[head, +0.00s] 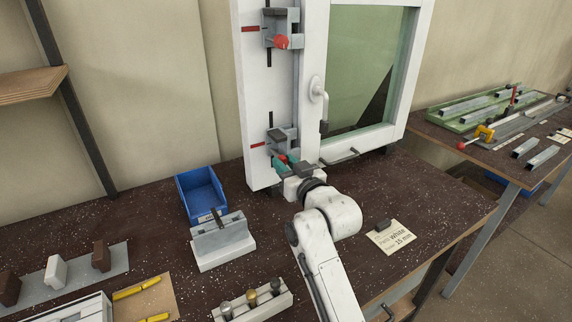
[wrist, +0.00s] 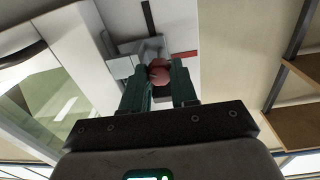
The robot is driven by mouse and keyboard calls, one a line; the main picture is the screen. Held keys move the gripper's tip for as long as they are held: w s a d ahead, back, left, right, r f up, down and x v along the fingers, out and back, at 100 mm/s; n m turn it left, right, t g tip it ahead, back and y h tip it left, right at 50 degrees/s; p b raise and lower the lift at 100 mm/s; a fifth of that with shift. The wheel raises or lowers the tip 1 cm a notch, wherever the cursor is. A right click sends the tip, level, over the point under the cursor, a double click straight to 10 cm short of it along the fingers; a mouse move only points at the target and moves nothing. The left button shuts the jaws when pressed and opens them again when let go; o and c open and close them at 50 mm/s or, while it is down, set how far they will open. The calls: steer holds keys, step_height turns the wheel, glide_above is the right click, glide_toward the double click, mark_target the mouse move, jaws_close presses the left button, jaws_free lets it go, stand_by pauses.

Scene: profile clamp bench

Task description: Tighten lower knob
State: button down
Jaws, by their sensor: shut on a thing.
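The lower knob is red and sits on the lower grey clamp (head: 281,140) of the white upright frame; only a bit of it shows in the head view. In the wrist view the lower knob (wrist: 159,72) is between the two green fingers. My gripper (head: 282,163) reaches up to it from the front, and its fingers (wrist: 160,84) are shut on the knob. A matching upper clamp (head: 279,22) with a red upper knob (head: 282,42) is higher on the same frame. My arm and gripper partly hide the lower clamp.
A glazed window sash with a white handle (head: 317,88) stands right of the clamps. A blue bin (head: 190,180), a grey slotted block (head: 222,250) and a knob rack (head: 278,305) are on the dark bench. A label card (head: 392,243) lies at right.

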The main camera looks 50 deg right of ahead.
steer(key=m+p, duration=0.1)
steer(key=m, duration=0.5)
steer(key=shift+r+p, duration=0.1)
steer(key=shift+p, duration=0.3)
steer(key=m+p, duration=0.1)
steer(key=m, duration=0.4)
steer(key=shift+d+m, duration=0.1)
steer(key=shift+m, duration=0.3)
steer(key=shift+p, duration=0.3)
steer(key=c, duration=0.9)
jaws_free()
steer(key=shift+o, duration=0.2)
steer(key=b+v, duration=0.1)
steer(key=v, duration=1)
steer(key=shift+b, duration=0.35)
steer(key=shift+d+r, duration=0.1)
